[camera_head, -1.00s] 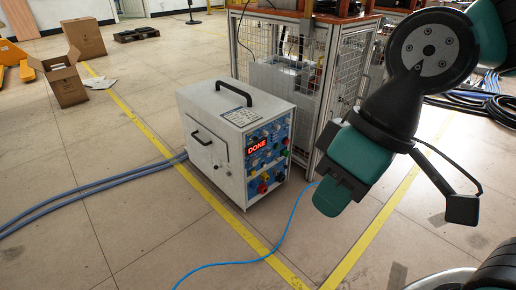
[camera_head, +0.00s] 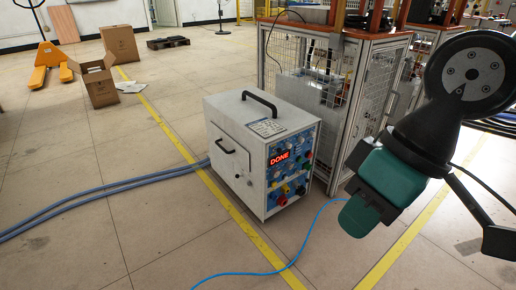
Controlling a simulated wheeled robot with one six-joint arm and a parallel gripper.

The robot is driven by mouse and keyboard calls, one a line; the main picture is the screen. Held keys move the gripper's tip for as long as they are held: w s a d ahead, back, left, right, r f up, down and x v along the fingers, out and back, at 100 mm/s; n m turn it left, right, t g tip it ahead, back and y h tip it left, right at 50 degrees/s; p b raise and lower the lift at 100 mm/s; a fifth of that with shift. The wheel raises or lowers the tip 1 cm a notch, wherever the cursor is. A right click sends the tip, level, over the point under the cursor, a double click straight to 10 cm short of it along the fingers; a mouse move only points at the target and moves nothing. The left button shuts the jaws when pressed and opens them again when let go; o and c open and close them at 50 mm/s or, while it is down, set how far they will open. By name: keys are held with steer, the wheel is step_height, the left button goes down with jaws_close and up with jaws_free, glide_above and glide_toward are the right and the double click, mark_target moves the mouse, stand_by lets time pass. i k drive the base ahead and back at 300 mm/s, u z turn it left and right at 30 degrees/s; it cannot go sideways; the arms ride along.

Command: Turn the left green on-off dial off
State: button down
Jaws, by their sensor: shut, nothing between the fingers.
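The induction heater (camera_head: 235,160) is a white box with a black top handle, standing on the floor at the centre of the view. Its blue control panel (camera_head: 281,183) faces right and carries a red display (camera_head: 279,159) reading "DONE" and several small coloured knobs. Green knobs show near its right edge, but they are too small to tell which is the left green dial or how it is set. My gripper (camera_head: 359,216), green and black, is shut and empty. It is to the right of the panel and apart from it in the picture.
A wire-mesh cage (camera_head: 335,85) stands behind and right of the heater. Blue hoses (camera_head: 110,188) run left along the floor, and a thin blue cable (camera_head: 285,262) curves in front. Cardboard boxes (camera_head: 98,82) and an orange pallet jack (camera_head: 50,66) are far left. Floor in front is mostly clear.

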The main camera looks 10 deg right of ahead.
mark_target(307, 166)
steer(key=z, duration=0.55)
steer(key=i, duration=0.95)
steer(key=z, duration=0.2)
